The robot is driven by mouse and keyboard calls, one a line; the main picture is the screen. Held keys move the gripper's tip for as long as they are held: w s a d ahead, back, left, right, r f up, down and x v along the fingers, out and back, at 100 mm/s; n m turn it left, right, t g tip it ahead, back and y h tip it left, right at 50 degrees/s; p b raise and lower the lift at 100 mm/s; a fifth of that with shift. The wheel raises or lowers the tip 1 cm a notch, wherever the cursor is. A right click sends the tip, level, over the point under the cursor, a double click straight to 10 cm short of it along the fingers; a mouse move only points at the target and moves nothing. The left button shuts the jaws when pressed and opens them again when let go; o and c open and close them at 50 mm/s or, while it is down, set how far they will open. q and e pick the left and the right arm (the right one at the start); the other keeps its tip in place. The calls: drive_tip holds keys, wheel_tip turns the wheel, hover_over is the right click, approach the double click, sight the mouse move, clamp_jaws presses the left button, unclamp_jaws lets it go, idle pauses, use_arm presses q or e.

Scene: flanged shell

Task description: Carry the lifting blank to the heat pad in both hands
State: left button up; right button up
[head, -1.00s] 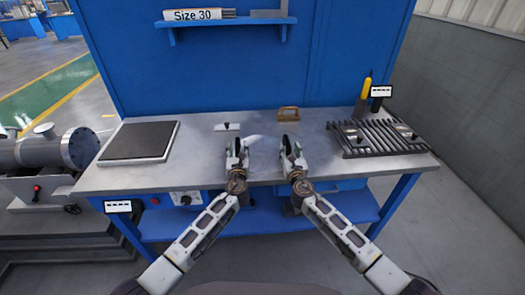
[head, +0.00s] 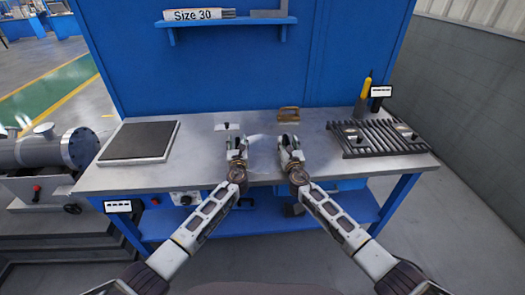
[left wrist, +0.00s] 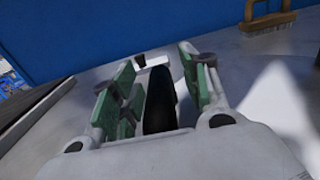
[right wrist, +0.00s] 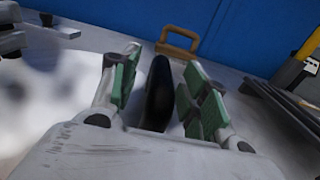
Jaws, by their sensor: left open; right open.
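A dark square pad with a pale rim (head: 140,141), seemingly the heat pad, lies at the bench's left end. A dark slatted rack (head: 380,140) stands at the right end. It carries two small pale pieces with dark knobs, a left one (head: 353,135) and a right one (head: 404,130); I cannot tell whether they belong to the lifting blank. My left gripper (head: 236,144) and right gripper (head: 289,144) are over the bench's front middle, apart from each other.
A wooden-handled brush (head: 288,115) and a small white piece with a black knob (head: 227,126) lie behind the grippers. A yellow-handled tool (head: 366,88) and a small sign (head: 381,91) stand behind the rack. A flanged pipe (head: 60,150) is left of the bench.

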use_arm(q)
drive_tip(key=shift+c, duration=0.5)
use_arm(e)
drive_tip(key=shift+c, duration=0.5)
use_arm(q)
clamp_jaws()
use_arm(e)
clamp_jaws()
use_arm(q)
drive_tip(key=shift+r, duration=0.25)
use_arm(e)
drive_tip(key=shift+r, duration=0.25)
use_arm(q)
drive_tip(key=shift+w, duration=0.1)
use_arm(e)
drive_tip(key=shift+w, duration=0.1)
